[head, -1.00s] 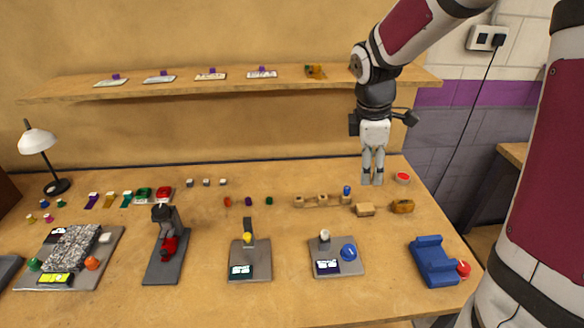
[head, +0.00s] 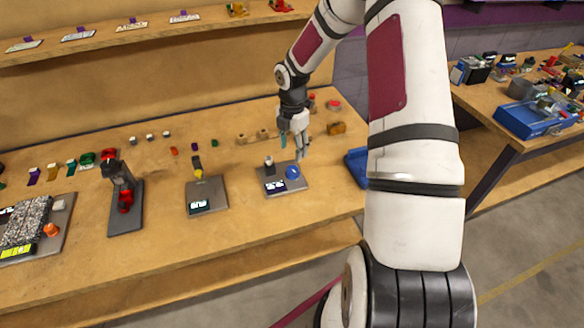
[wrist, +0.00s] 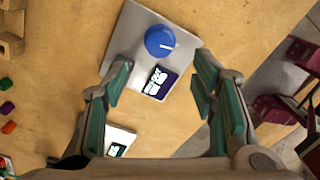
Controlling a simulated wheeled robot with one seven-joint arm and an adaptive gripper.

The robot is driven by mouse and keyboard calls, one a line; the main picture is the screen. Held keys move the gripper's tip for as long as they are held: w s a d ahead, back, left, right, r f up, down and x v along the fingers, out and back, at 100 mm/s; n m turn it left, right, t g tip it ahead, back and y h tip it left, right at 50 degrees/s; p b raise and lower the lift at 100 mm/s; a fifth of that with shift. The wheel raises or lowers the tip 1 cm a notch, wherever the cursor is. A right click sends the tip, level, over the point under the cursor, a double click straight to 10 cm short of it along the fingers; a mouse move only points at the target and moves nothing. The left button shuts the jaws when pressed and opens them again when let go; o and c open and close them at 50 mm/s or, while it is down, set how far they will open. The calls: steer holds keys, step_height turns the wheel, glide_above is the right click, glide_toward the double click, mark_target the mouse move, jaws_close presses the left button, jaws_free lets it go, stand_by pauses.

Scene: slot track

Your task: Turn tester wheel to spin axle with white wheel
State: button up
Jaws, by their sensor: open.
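A grey tester plate (head: 298,183) lies on the bench. It carries a blue wheel (head: 293,171), a small screen (head: 275,186) and a short post (head: 269,161). In the wrist view, the blue wheel (wrist: 160,41) has a white mark on its top, and the screen (wrist: 160,83) is dark with white marks. My gripper (head: 292,149) hangs above and just behind the plate, apart from the wheel. Its fingers are open and empty; in the wrist view the gripper (wrist: 163,80) frames the screen. I cannot make out a white wheel or an axle clearly.
Another grey plate (head: 222,205) stands to the left, with a dark stand holding a red part (head: 125,200) beyond it. A blue cradle (head: 356,165) is at the right, partly behind my arm. Bare bench lies in front of the plate.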

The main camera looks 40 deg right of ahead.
mark_target(292, 169)
step_height(292, 169, down, 9)
steer(key=shift+p, duration=0.4)
steer(key=c, duration=1.1)
